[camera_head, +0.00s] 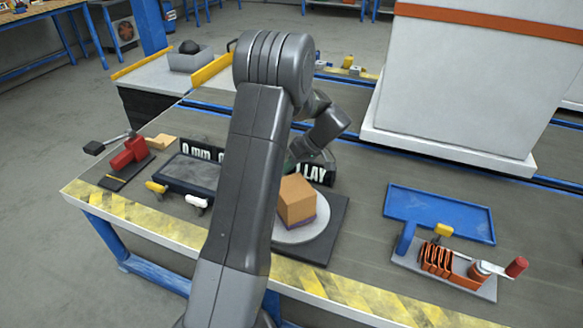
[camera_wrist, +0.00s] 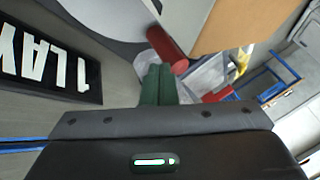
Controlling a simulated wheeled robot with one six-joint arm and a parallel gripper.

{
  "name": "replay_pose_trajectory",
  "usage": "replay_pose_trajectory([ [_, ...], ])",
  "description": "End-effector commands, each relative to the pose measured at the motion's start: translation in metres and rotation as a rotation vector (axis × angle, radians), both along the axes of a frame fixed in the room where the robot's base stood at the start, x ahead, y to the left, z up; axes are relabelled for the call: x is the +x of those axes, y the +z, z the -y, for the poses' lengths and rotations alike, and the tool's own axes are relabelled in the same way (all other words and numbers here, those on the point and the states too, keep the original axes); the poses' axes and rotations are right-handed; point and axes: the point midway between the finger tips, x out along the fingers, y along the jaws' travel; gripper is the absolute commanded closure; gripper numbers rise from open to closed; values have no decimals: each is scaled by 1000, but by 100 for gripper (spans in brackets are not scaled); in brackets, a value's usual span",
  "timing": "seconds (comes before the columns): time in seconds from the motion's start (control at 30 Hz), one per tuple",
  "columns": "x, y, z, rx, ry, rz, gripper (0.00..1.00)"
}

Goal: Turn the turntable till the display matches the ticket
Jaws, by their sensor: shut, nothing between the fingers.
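The turntable (camera_head: 300,235) is a light grey disc on a dark square base near the front edge of the bench. A tan box (camera_head: 297,199) with a purple layer under it stands on the disc. My gripper (camera_wrist: 160,84) has its green fingertips together, with nothing between them. In the head view it is mostly hidden behind my arm, behind the box. A black panel reading "1 LAY" (camera_wrist: 48,62) lies left of the fingertips in the wrist view. A red cylinder (camera_wrist: 166,43) shows just beyond them. Another black panel (camera_head: 201,151) reads "0 mm", partly hidden. I cannot identify the ticket.
A blue tray (camera_head: 440,212) and a grey fixture with a red-handled crank (camera_head: 516,267) stand at right. A red clamp-like device (camera_head: 128,154) and dark tray (camera_head: 190,173) are at left. A large white block (camera_head: 470,90) stands behind. Bench is clear between turntable and blue tray.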

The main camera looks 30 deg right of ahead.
Motion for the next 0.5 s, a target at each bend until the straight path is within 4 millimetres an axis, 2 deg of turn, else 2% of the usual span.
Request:
replay_pose_trajectory([
  [0.5, 2, 0, -4, 0, 95, 0, 100],
])
